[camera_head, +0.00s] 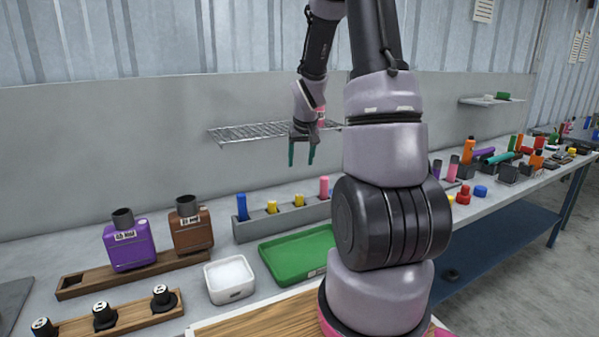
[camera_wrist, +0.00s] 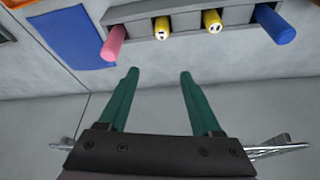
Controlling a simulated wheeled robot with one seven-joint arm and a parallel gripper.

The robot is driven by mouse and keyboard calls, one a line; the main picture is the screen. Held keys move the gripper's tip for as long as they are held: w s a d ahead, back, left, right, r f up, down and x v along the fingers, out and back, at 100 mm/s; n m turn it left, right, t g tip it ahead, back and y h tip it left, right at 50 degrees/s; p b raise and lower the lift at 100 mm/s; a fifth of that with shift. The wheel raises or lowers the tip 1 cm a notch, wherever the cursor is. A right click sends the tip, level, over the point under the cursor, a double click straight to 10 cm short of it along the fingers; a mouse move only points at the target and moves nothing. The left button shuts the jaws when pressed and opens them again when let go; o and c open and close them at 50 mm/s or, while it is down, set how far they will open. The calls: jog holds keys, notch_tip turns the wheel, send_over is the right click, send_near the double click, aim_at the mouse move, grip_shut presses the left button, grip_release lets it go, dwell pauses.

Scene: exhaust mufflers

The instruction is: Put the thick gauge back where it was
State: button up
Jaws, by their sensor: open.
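My gripper (camera_head: 301,157) hangs above the bench, fingers pointing down, its green jaws apart with nothing between them; it also shows in the wrist view (camera_wrist: 158,75). Below it on the bench stands a long grey rack (camera_head: 243,229). The rack holds a blue cylinder (camera_head: 242,206), two short yellow ones (camera_head: 271,207) (camera_head: 299,200) and a pink one (camera_head: 324,187). In the wrist view the pink cylinder (camera_wrist: 114,43) and blue cylinder (camera_wrist: 275,24) are at opposite ends, with the yellow ones between. I cannot tell which thing is the thick gauge. My arm hides part of the bench.
A wire shelf (camera_head: 245,132) is on the wall behind my gripper. A green tray (camera_head: 285,262), a white bin (camera_head: 230,278), purple (camera_head: 130,243) and brown (camera_head: 191,229) bottles and a wooden rack with black knobs (camera_head: 130,318) stand on the bench. More coloured parts lie to the right.

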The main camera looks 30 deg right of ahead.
jog(key=s+a+r+t, duration=0.1)
jog(key=s+a+r, duration=0.35)
jog(key=r, duration=0.35)
jog(key=s+a+r, duration=0.3)
jog(key=s+r, duration=0.3)
jog(key=r, duration=0.2)
jog(key=s+a+r+t+y, duration=0.1)
jog(key=s+a+r, duration=0.2)
jog(key=s, duration=0.4)
jog(key=s+a+r+m+y, duration=0.1)
jog(key=s+a+r+y, duration=0.1)
jog(key=s, duration=0.5)
jog(key=shift+a+r+m+t, duration=0.35)
jog(key=shift+a+r, duration=0.5)
jog(key=shift+a, duration=0.4)
